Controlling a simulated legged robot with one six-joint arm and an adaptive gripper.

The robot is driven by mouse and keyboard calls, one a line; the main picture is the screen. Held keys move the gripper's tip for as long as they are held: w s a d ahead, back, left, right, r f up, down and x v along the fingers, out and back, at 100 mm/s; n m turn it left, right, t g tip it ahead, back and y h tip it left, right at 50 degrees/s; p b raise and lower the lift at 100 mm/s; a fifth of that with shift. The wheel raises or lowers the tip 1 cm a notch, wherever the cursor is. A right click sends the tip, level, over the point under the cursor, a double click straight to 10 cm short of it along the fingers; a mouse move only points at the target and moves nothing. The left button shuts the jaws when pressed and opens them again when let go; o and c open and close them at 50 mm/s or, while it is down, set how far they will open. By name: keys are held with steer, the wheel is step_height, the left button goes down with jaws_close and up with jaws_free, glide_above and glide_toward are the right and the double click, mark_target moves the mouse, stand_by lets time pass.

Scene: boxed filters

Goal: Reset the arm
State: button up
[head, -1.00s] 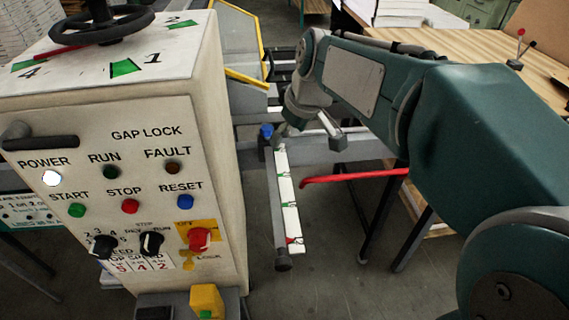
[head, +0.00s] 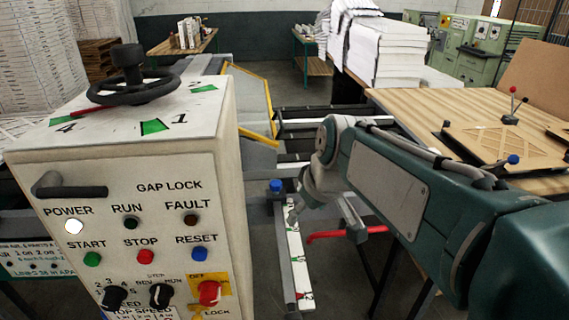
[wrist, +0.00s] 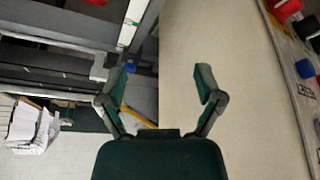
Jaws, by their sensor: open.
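My gripper (wrist: 163,85) is open and empty in the wrist view, with one dark green finger on each side and a clear gap between them. Past the fingers is the plain beige side wall of the control cabinet (wrist: 230,80); I cannot tell how far off it is. In the head view my arm reaches in from the lower right, and its wrist end hangs to the right of the cabinet (head: 235,130), near the white strip with green and red marks (head: 297,255). The fingers are too small there to make out clearly.
The cabinet front has the blue RESET button (head: 199,254), several lamps and knobs, and a black handwheel (head: 133,88) on top. A red bar (head: 335,236) lies close below my wrist. A wooden table (head: 420,100) stands at right behind my arm. Paper stacks (head: 385,50) stand at the back.

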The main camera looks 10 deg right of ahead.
steer(key=s+d+f+m+h, duration=0.1)
steer(key=s+d+f+m, duration=0.1)
steer(key=s, duration=0.5)
steer(key=s+d+f+m+t+h, duration=0.1)
steer(key=s+d+f+m, duration=0.1)
steer(key=s, duration=0.6)
steer(key=shift+s+d+f+m, duration=0.2)
steer(key=shift+d+f+m, duration=0.25)
steer(key=shift+m, duration=0.35)
